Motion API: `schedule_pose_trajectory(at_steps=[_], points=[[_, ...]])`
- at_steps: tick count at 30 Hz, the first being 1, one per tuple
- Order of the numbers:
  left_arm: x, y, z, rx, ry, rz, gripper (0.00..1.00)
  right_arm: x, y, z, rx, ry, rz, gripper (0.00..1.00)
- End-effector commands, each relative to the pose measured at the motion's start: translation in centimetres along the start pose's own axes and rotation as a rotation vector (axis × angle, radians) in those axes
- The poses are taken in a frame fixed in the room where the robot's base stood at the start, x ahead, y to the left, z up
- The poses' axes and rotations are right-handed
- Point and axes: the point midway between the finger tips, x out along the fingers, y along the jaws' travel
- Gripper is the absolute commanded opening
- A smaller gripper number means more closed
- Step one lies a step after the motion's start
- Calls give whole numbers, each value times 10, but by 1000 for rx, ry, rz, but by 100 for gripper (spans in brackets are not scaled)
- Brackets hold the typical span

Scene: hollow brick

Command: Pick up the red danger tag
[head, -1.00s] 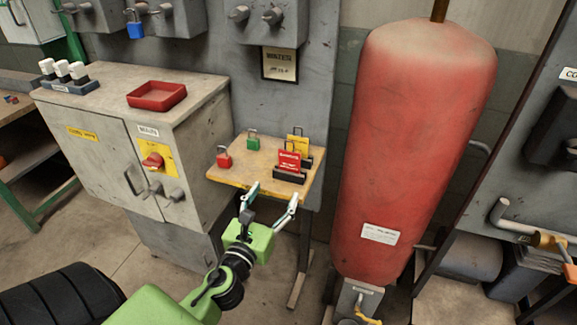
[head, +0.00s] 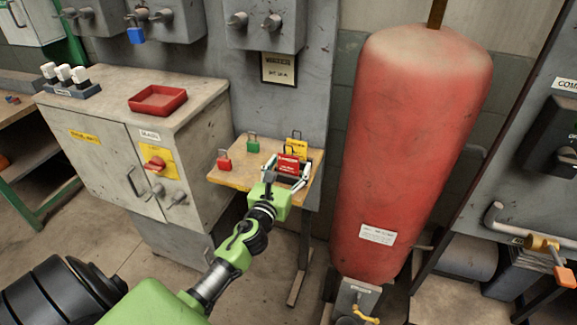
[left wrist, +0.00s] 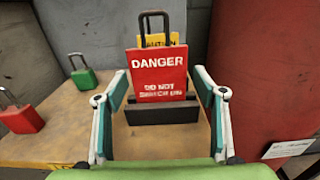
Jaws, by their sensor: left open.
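The red danger tag (left wrist: 158,72) stands upright in a dark holder (left wrist: 162,112) on a small wooden shelf, with a dark loop at its top. It also shows in the head view (head: 288,164). My left gripper (head: 285,167) is open, its fingers spread to the left and right of the tag. In the left wrist view the left gripper (left wrist: 160,95) frames the tag, with a visible gap on each side. A yellow caution tag (left wrist: 160,40) stands behind it, mostly hidden. My right gripper is not in view.
A red padlock (head: 224,162) and a green padlock (head: 253,144) stand on the shelf (head: 235,177) left of the tags. A large red tank (head: 410,150) stands close on the right. A grey cabinet (head: 120,150) with a red tray (head: 158,100) is on the left.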

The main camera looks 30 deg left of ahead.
Motion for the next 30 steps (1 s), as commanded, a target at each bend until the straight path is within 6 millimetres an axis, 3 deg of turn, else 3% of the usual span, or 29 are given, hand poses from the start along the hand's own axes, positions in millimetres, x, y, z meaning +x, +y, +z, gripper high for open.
schedule_pose_trajectory(at_steps=[5,9,10,22,30], points=[[0,0,-1,0,1,0,64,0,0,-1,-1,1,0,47],[0,0,-1,0,1,0,30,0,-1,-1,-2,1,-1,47],[0,0,-1,0,1,0,28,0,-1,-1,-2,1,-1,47],[0,1,3,2,0,0,28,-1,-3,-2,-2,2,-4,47],[0,0,32,6,-3,-3,28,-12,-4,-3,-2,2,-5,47]])
